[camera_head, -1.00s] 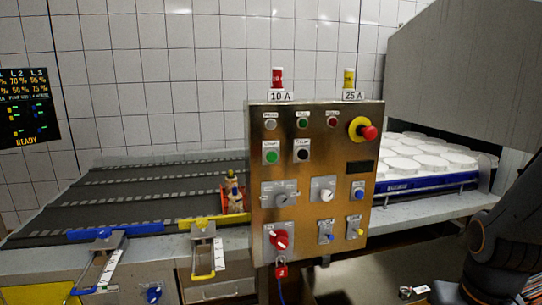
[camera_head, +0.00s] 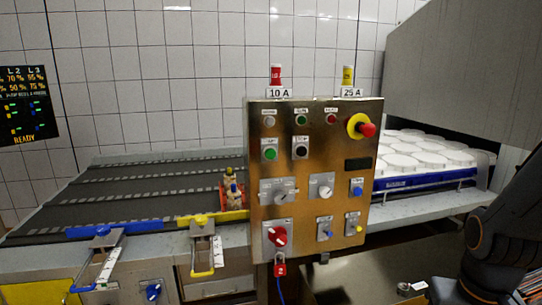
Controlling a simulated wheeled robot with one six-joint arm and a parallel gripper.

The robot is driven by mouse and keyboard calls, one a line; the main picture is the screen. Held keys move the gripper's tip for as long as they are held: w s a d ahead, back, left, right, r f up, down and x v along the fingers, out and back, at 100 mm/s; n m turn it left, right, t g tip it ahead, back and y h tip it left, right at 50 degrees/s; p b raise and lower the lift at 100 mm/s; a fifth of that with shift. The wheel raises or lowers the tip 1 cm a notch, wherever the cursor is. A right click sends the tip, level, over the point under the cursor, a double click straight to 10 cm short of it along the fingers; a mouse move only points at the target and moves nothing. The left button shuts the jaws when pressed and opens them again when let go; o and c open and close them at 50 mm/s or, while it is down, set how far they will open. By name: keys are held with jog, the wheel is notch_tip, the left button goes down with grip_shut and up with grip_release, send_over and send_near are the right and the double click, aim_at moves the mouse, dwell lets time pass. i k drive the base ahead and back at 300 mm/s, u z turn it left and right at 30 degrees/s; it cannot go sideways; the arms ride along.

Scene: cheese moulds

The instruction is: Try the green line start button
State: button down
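The green start button (camera_head: 269,154) is a round green cap on a pale square plate, on the left of the brass-coloured control panel (camera_head: 345,205). A black button (camera_head: 301,151) sits on a like plate just right of it. A smaller green round light or button (camera_head: 301,119) is in the row above. A red rotary switch (camera_head: 277,236) with a red padlock (camera_head: 280,269) hanging below it is at the panel's lower left. My dark arm shows at the right edge, apart from the panel. My gripper is out of view.
A red mushroom button on a yellow ring (camera_head: 361,126) juts from the panel's upper right. A conveyor (camera_head: 130,195) with blue and yellow rails lies left. White round moulds in a blue tray (camera_head: 425,183) stand right. A dark display (camera_head: 25,105) reads READY.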

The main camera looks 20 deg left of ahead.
aim_at(270, 154)
jog(key=u, duration=0.5)
jog(key=k, duration=0.35)
jog(key=u, duration=0.5)
jog(key=i, duration=0.5)
jog(key=u, duration=0.05)
